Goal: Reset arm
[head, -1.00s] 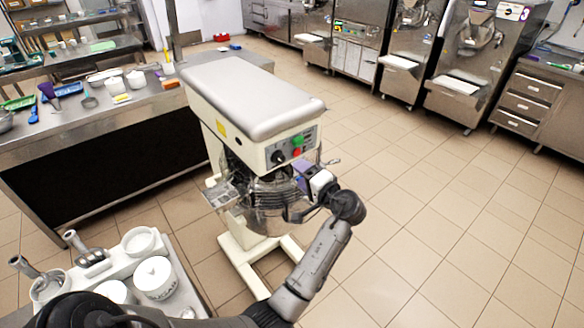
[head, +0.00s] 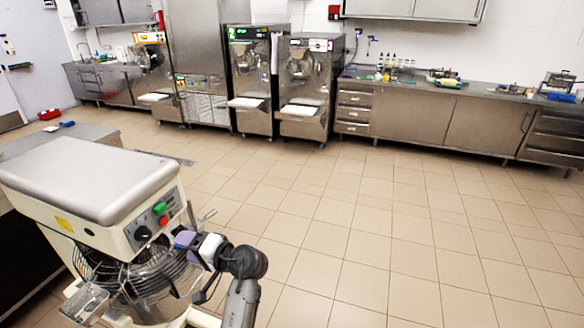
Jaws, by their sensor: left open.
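My left gripper (head: 190,244) is beside the front right of a cream planetary mixer (head: 85,180), at the lower left of the head view. It is close against the wire bowl guard (head: 150,272), just below the control panel with its green and red buttons. Its fingers are small and partly hidden, and they look open. I cannot tell whether they touch the guard. My left forearm rises from the bottom edge. My right gripper is not in view.
Steel batch freezers (head: 303,88) stand along the back wall. A long steel counter (head: 450,115) with drawers and bottles runs to the right. A steel table edge (head: 60,138) lies behind the mixer. The tiled floor (head: 380,235) is clear in the middle and right.

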